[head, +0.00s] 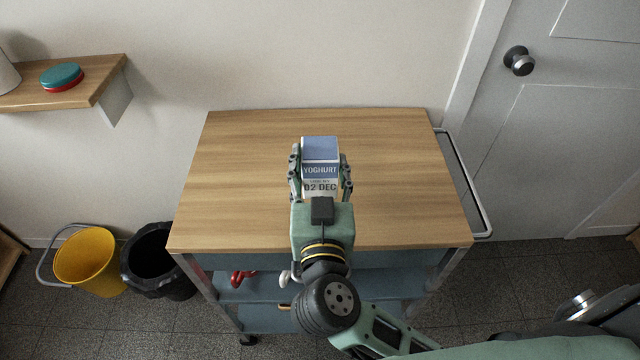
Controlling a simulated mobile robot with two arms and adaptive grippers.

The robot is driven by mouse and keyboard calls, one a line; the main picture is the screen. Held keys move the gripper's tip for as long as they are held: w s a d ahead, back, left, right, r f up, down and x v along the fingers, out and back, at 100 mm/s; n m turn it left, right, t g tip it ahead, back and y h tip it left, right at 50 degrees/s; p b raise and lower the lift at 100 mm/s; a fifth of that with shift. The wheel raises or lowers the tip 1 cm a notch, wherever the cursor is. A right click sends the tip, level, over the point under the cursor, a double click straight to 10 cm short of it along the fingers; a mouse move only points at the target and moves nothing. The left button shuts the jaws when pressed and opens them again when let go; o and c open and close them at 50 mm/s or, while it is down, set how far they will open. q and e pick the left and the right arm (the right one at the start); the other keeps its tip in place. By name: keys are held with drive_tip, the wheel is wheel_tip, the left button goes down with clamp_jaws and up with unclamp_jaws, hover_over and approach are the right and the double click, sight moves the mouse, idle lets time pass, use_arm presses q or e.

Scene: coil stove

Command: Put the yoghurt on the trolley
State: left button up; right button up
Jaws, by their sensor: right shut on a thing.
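The yoghurt (320,170) is a small blue and white carton with its name and a date printed on the front. It is upright over the middle of the trolley's wooden top (240,180). My right gripper (321,172) is shut on the carton, with one finger on each side. I cannot tell whether the carton's base touches the top, as the gripper hides its lower part. My left gripper is not in view.
The trolley top is otherwise bare. Blue lower shelves (260,285) hold a few items. A yellow bucket (88,262) and a black bin (155,262) stand at left. A wall shelf (95,85) is upper left, a door (570,130) at right.

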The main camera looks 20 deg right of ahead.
sight(320, 187)
wheel_tip(320, 187, down, 4)
drive_tip(key=shift+r+b, duration=0.1)
drive_tip(key=shift+b, duration=0.55)
drive_tip(key=o, duration=1.5)
drive_tip(key=shift+f, duration=0.2)
drive_tip(key=shift+o, duration=0.2)
drive_tip(key=shift+s+r, duration=0.1)
drive_tip(key=shift+s, duration=0.05)
drive_tip(key=v, duration=1.2)
